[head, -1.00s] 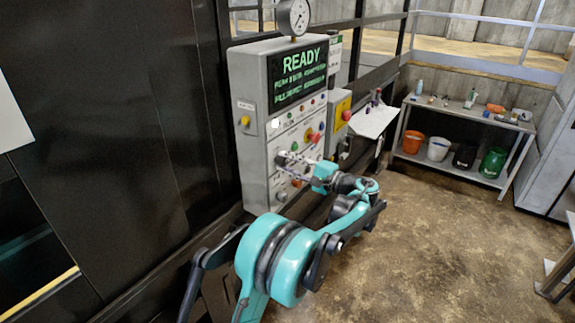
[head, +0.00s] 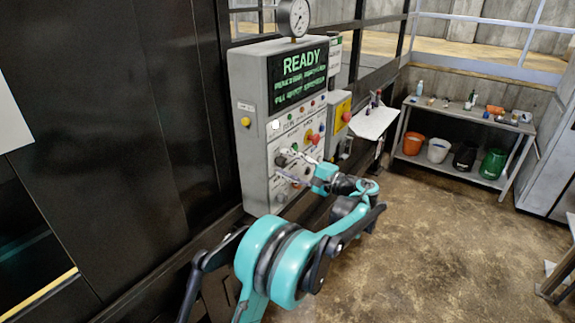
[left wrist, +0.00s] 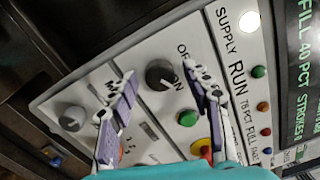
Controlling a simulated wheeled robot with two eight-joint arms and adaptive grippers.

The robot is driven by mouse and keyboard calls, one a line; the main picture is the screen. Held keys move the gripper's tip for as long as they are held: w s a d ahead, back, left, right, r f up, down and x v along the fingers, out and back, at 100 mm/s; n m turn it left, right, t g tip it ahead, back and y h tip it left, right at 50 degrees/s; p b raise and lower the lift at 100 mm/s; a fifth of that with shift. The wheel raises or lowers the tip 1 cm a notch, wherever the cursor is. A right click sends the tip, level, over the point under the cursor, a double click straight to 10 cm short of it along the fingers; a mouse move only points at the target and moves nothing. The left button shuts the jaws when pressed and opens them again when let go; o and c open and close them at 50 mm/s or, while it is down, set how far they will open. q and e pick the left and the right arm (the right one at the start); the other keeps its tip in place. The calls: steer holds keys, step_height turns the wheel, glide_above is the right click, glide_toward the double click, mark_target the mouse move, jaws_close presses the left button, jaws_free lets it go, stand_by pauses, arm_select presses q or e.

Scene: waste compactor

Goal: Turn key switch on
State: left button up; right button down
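The grey control panel (head: 252,128) stands against the dark wall with a lit READY display. My left gripper (head: 284,163) is at its lower front. In the left wrist view its two fingers (left wrist: 160,69) are open, one on each side of a black round knob (left wrist: 163,75) with ON lettering beside it. I cannot tell whether the fingers touch the knob. A silver round switch (left wrist: 72,118) sits to the left, outside the fingers. I cannot make out a key in either. My right gripper is not in view.
Next to the knob on the panel are a green button (left wrist: 188,117) and a yellow-based red button (left wrist: 202,147), partly behind a finger. A yellow box with a red button (head: 342,112) stands right of the panel. A shelf with buckets (head: 466,128) is farther back; the floor between is clear.

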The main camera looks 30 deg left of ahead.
arm_select(q)
steer(key=shift+d, duration=0.1)
steer(key=d, duration=1.1)
steer(key=shift+s+d+f, duration=0.2)
steer(key=shift+s+d, duration=0.15)
steer(key=shift+d, duration=0.05)
